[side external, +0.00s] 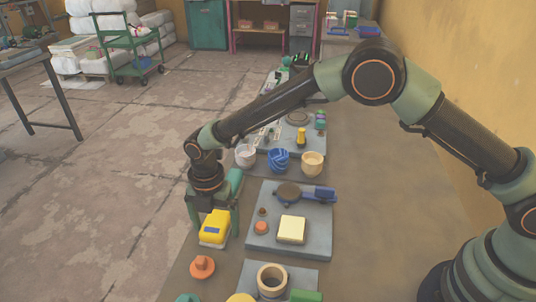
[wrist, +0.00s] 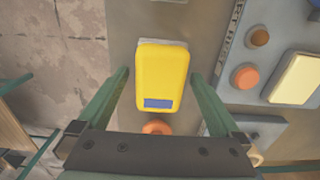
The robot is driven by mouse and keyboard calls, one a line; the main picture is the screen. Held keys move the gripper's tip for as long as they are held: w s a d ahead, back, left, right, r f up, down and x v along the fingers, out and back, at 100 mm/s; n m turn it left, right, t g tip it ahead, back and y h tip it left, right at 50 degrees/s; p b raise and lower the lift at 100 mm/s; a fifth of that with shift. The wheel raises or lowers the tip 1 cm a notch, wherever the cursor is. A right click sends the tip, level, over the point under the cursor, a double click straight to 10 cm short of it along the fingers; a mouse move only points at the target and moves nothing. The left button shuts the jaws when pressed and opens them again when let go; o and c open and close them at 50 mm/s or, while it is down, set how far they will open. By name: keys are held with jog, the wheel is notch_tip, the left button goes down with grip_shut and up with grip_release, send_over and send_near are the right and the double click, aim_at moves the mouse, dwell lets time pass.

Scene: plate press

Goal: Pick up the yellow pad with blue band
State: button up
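The yellow pad with a blue band (side external: 214,229) lies near the left edge of the table in the side view, with a pale underside. In the wrist view the yellow pad (wrist: 162,70) is centred, its blue band towards my gripper's base. My gripper (wrist: 160,75) is open, with one green finger on each side of the pad. A narrow gap shows between each finger and the pad. In the side view my gripper (side external: 217,226) points down over the pad, and part of the pad is hidden behind a finger.
An orange knob (side external: 202,266) stands just in front of the pad. To the right is a grey plate (side external: 263,246) with a cream block (side external: 291,229) and small round parts. The table's left edge is close.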

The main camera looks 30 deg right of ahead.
aim_at(215, 222)
jog(key=c, duration=1.3)
jog(key=shift+o, duration=0.2)
jog(key=shift+r, duration=0.1)
notch_tip(215, 222, up, 20)
jog(key=o, duration=0.7)
jog(key=c, duration=0.5)
